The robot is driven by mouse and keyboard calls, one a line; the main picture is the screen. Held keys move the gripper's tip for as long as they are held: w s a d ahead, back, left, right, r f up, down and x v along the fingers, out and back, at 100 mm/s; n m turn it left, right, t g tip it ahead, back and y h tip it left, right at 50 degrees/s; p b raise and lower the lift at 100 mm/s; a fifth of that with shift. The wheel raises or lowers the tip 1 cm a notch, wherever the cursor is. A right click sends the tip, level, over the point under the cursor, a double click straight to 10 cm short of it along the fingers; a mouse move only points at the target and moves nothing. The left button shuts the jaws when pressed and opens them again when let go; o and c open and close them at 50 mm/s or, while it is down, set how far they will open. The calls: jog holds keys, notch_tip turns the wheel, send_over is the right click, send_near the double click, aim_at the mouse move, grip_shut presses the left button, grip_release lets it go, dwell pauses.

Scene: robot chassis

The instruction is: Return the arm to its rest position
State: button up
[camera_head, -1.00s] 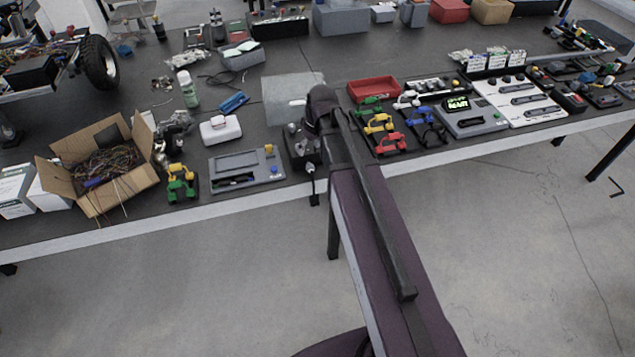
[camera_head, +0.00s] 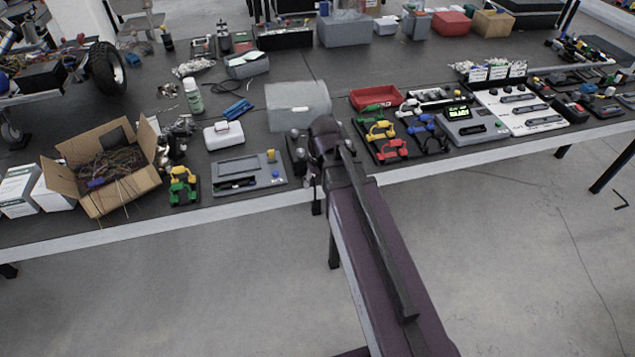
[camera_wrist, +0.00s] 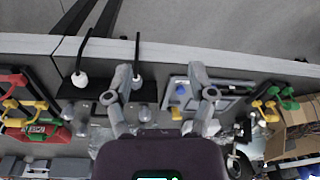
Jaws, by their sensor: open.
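My arm (camera_head: 375,250) reaches from the lower right of the head view up to the table's front edge. Its wrist end (camera_head: 325,140) is above that edge, in front of a pale grey bin. The fingers cannot be made out there. In the wrist view my gripper (camera_wrist: 160,85) has its two grey fingers spread wide apart, with nothing held between them. Beyond the fingers lie a dark stand with two upright black rods (camera_wrist: 83,80) and a grey panel (camera_wrist: 225,92) with a blue knob.
The dark table (camera_head: 300,75) is crowded. An open cardboard box of wires (camera_head: 105,165) stands left. A grey panel (camera_head: 246,172) lies left of my wrist; a red tray (camera_head: 376,98) and coloured clamps (camera_head: 382,130) lie right. The floor (camera_head: 530,270) in front is clear.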

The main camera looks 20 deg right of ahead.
jog(key=shift+s, duration=0.1)
jog(key=s+m+h, duration=0.1)
jog(key=s+m, duration=0.1)
jog(key=s, duration=0.4)
jog(key=shift+s+a+g, duration=0.15)
jog(key=shift+g, duration=0.25)
dwell(1.9)
jog(key=shift+f, duration=0.1)
jog(key=shift+c, duration=1)
